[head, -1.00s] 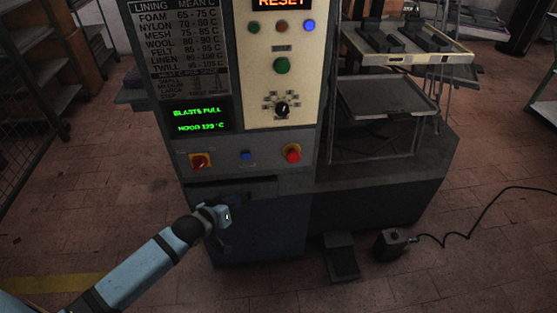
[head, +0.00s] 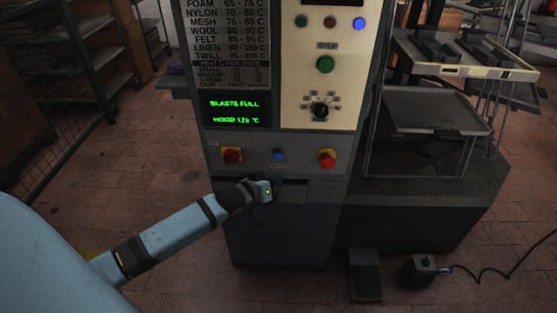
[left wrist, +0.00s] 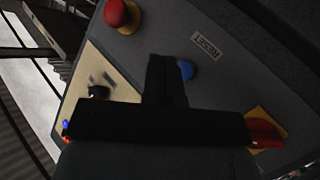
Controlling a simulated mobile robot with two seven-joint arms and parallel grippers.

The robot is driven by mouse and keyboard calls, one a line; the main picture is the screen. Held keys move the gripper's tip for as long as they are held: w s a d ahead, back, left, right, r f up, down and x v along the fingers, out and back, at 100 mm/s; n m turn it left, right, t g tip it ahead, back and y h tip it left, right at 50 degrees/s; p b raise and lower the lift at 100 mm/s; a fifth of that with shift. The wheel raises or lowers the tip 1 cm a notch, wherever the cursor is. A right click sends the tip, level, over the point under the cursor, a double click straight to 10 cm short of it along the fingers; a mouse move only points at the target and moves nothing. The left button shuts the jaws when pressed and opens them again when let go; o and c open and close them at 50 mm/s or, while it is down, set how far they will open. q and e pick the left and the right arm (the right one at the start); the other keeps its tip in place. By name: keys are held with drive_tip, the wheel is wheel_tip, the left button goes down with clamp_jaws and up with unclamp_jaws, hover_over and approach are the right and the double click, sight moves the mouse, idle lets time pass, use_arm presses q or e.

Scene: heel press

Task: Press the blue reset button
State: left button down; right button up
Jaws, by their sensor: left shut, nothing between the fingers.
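The blue reset button (head: 279,155) sits on the sloped grey control strip of the press, between a red rotary switch on yellow (head: 232,155) and a red mushroom button (head: 326,158). My left gripper (head: 276,184) is shut and empty, in front of the strip and just below the blue button in the head view. In the left wrist view the dark gripper (left wrist: 167,75) partly covers the blue button (left wrist: 187,69). The RESET label (left wrist: 206,44) shows beside it. I cannot tell whether the fingers touch anything. My right gripper is out of view.
Above are a green-lettered display (head: 236,113), a selector knob (head: 320,110), a green button (head: 325,64) and a lit blue lamp (head: 358,23). A tray rack (head: 435,115) stands at right. A pedal (head: 365,276) and a cabled box (head: 419,269) lie on the floor.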

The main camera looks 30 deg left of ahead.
sight(278, 156)
use_arm(q)
drive_tip(key=w+a, duration=0.1)
drive_tip(key=w+a+b, duration=0.1)
drive_tip(key=w, duration=0.1)
drive_tip(key=w+a, duration=0.1)
drive_tip(key=w, duration=0.1)
drive_tip(key=shift+w, duration=0.1)
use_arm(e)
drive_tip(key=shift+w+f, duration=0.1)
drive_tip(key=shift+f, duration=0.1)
use_arm(q)
drive_tip(key=shift+w+a, duration=0.1)
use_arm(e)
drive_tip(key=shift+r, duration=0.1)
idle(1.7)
use_arm(q)
drive_tip(key=shift+w+a, duration=0.15)
drive_tip(key=shift+w, duration=0.1)
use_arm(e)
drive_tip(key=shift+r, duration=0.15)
